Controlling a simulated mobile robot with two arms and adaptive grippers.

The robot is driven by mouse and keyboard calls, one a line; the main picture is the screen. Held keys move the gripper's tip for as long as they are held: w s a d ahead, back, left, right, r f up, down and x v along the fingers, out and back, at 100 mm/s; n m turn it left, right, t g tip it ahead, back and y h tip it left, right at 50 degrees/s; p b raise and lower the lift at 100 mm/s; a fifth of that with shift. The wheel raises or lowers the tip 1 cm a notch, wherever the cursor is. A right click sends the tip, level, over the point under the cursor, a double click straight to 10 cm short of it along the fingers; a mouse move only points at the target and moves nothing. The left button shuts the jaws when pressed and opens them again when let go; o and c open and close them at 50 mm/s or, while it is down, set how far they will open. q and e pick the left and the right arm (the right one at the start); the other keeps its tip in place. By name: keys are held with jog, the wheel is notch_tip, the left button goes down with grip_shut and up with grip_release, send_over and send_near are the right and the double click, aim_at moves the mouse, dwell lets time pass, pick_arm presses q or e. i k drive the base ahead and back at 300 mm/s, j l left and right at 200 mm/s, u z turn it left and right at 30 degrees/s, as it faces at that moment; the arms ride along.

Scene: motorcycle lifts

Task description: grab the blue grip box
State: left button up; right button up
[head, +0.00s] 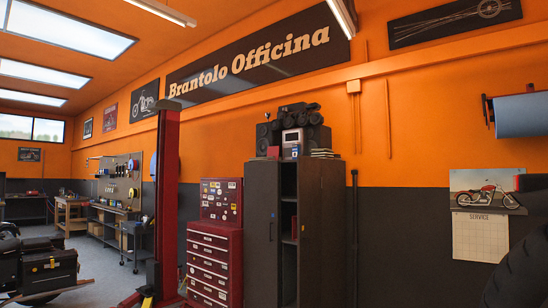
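I see no blue grip box that I can make out in the head view. The open cabinet's inside is dark, and small items on the far shelves are too small to tell. Neither of my grippers is in view.
A dark cabinet (262,235) with one door open stands by the orange wall, a stereo (292,143) on top. Left of it are a red tool chest (214,262) and a red lift post (167,200). A blue roll (522,115) hangs at right. Grey floor (100,268) shows at left.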

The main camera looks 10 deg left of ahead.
aim_at(296, 148)
jog(key=i+j+u, duration=0.4)
jog(key=j, duration=0.25)
jog(key=i+j+u, duration=0.35)
jog(key=j, duration=0.2)
jog(key=i+j+u, duration=0.4)
jog(key=i+j+z, duration=0.15)
jog(key=i, duration=0.3)
jog(key=i+j+z, duration=0.15)
jog(key=i, duration=0.3)
jog(key=i+l+z, duration=0.1)
jog(key=i+z, duration=0.75)
jog(key=i+j+z, duration=0.15)
jog(key=i+z, duration=0.3)
jog(key=k, duration=0.1)
